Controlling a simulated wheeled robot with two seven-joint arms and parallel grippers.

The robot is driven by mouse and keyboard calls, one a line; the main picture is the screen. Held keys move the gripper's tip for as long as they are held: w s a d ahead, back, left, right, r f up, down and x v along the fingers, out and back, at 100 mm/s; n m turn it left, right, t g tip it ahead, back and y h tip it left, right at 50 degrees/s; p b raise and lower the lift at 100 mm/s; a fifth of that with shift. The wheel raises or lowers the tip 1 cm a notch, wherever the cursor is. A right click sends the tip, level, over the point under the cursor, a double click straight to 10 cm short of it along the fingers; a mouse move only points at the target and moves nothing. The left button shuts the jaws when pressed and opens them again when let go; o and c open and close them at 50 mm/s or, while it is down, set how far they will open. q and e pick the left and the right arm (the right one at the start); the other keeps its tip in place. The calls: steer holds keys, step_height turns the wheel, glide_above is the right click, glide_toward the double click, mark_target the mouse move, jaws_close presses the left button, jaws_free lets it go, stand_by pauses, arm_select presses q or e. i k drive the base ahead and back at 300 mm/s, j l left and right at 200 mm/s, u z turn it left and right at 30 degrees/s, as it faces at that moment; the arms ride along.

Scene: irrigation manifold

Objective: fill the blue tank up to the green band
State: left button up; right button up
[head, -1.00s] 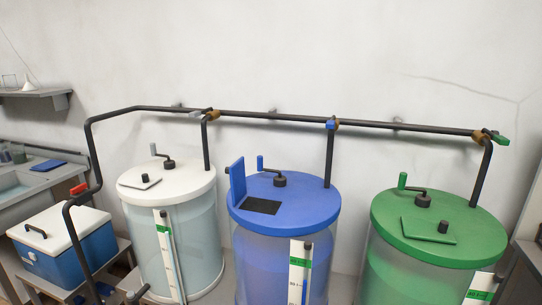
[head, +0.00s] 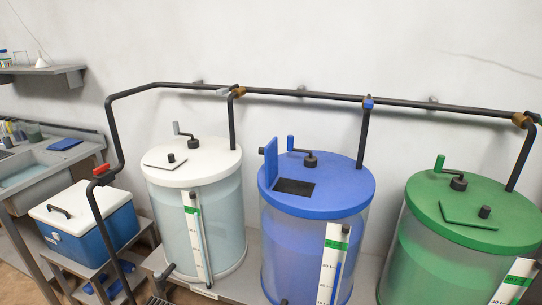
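The blue tank (head: 318,187) stands in the middle of a row of three. Its lid hatch (head: 271,163) stands open beside a dark opening (head: 294,187), and a blue-handled crank (head: 308,157) rises from the lid. A white gauge (head: 332,270) on its front carries a green band (head: 337,245); the blue column in the gauge appears to end below that band. A blue valve handle (head: 368,103) sits on the overhead pipe where a branch drops to the blue lid; its setting is unclear. Neither of my grippers is in view.
A white tank (head: 193,165) stands left and a green tank (head: 470,215) right, both with pipe branches. A red valve handle (head: 101,170) is on the supply pipe (head: 120,135). A blue cooler (head: 85,225) and a sink (head: 40,172) are at left.

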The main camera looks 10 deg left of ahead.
mark_target(368, 103)
steer(key=i+j+z, duration=0.1)
steer(key=j+z, duration=0.35)
steer(key=j, duration=0.75)
steer(key=k+j+z, duration=0.15)
steer(key=j+z, duration=0.3)
steer(key=j, duration=0.75)
